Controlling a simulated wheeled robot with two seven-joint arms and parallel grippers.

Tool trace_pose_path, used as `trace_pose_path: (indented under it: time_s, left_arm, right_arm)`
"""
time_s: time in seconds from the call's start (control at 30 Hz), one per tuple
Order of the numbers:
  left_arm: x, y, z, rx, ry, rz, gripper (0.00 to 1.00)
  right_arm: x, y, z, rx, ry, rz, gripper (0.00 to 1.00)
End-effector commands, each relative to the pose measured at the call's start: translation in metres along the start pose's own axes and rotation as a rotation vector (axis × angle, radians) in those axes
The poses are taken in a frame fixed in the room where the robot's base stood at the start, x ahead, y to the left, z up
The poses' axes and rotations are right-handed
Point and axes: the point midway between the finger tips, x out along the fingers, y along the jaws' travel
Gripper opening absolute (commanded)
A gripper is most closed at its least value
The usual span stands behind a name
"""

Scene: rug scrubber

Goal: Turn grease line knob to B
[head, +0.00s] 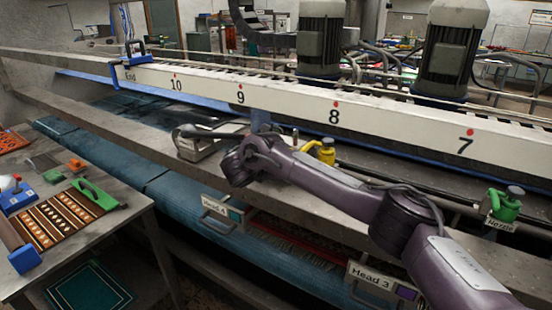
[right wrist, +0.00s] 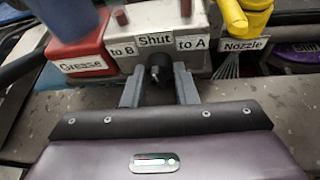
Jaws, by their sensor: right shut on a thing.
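The grease line knob (right wrist: 160,68) is a dark round piece on the front of a pale valve box (right wrist: 152,18). It sits just below the middle label "Shut" (right wrist: 155,40), with "to B" (right wrist: 122,51) left and "to A" (right wrist: 191,43) right. My right gripper (right wrist: 158,84) has its two grey fingers on either side of the knob and is shut on it. Which way the knob points is hard to tell. In the head view my right arm hides the knob and fingers. My left gripper is not in view.
A red block labelled "Grease" (right wrist: 85,50) with a blue cylinder (right wrist: 60,15) stands left of the valve box. A yellow nozzle (right wrist: 238,22) is close on its right. A numbered white beam (head: 290,101) runs behind; a tool table (head: 130,212) stands at left.

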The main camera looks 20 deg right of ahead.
Motion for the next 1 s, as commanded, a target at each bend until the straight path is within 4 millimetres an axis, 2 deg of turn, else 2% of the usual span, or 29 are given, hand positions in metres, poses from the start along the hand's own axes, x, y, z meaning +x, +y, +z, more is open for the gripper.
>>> trace_pose_path:
  time_s: [0.03,0.2,0.43,1.0]
  left_arm:
    - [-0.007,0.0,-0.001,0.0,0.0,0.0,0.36]
    - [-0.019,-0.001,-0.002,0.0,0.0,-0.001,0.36]
    - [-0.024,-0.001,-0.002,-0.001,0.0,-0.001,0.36]
    - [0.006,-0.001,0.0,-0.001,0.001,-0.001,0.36]
  right_arm:
    - [-0.002,0.002,0.003,-0.032,0.004,-0.012,0.03]
    - [-0.003,0.004,0.003,-0.168,0.014,-0.071,0.03]
    - [-0.002,0.005,0.0,-0.369,0.028,-0.157,0.03]
    - [0.001,0.008,-0.004,-0.761,0.054,-0.326,0.03]
